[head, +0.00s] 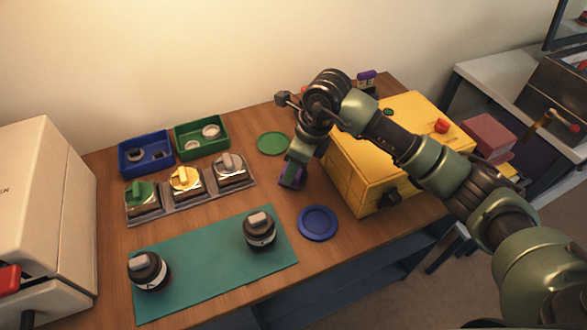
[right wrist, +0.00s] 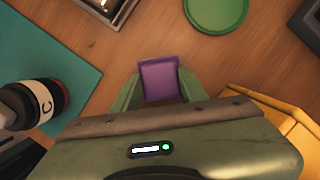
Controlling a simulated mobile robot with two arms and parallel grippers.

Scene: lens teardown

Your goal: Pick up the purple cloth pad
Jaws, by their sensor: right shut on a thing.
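The purple cloth pad (right wrist: 159,78) is between the two green fingers of my right gripper (right wrist: 160,90) in the right wrist view. The gripper is shut on it. In the head view the pad (head: 291,181) shows as a small purple patch beside the fingertips of my right gripper (head: 294,172), over the wooden table to the left of the yellow box. I cannot tell whether the pad still touches the table. My left gripper is in neither view.
A yellow box (head: 366,170) stands close right of the gripper. A blue disc (head: 317,223) and a green disc (head: 272,143) lie nearby. A teal mat (head: 205,277) bears two black lenses (head: 260,231). A grey tray (head: 206,199) and two bins (head: 146,166) stand left.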

